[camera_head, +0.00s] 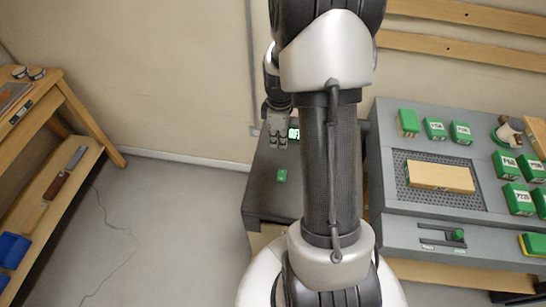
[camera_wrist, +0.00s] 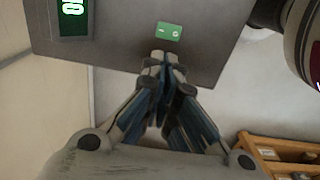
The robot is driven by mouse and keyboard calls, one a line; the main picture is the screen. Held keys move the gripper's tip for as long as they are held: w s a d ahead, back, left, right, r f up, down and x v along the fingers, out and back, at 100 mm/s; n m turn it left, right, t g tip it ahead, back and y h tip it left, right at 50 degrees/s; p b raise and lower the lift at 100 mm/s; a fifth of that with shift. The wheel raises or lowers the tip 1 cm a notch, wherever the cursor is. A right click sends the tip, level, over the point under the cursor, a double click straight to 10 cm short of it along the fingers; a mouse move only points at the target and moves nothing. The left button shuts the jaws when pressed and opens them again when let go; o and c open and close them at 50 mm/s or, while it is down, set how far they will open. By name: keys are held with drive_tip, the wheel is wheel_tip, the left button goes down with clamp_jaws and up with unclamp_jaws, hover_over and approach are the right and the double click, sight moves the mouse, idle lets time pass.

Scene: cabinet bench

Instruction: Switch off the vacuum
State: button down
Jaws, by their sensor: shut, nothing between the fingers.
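A dark grey unit (camera_head: 262,205) stands against the wall, partly hidden behind my arm. A lit green display (camera_head: 293,133) is at its far end and also shows in the wrist view (camera_wrist: 73,18). A small green switch or button (camera_head: 281,176) with white marks is on its top; in the wrist view the green piece (camera_wrist: 169,31) lies just beyond my fingertips. My gripper (camera_head: 278,143) is shut and empty over the unit's far part. In the wrist view its fingertips (camera_wrist: 165,58) are together; I cannot tell whether they touch the surface.
At right, a grey bench (camera_head: 400,215) holds a perforated plate (camera_head: 420,203) with a wooden block (camera_head: 440,177) on it, and several green labelled boxes. A green-knobbed control (camera_head: 458,235) is on its front. A wooden shelf (camera_head: 75,180) stands at left.

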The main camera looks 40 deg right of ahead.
sight(279, 171)
drive_tip(key=shift+d+f, duration=0.1)
drive_tip(key=shift+f, duration=0.15)
wheel_tip(279, 171, down, 13)
drive_tip(key=b, duration=0.4)
drive_tip(key=shift+r, duration=0.1)
drive_tip(key=shift+f+b, duration=0.35)
drive_tip(key=shift+f, duration=0.2)
drive_tip(key=shift+d+f, duration=0.1)
drive_tip(key=shift+f, duration=0.35)
drive_tip(key=shift+r, duration=0.1)
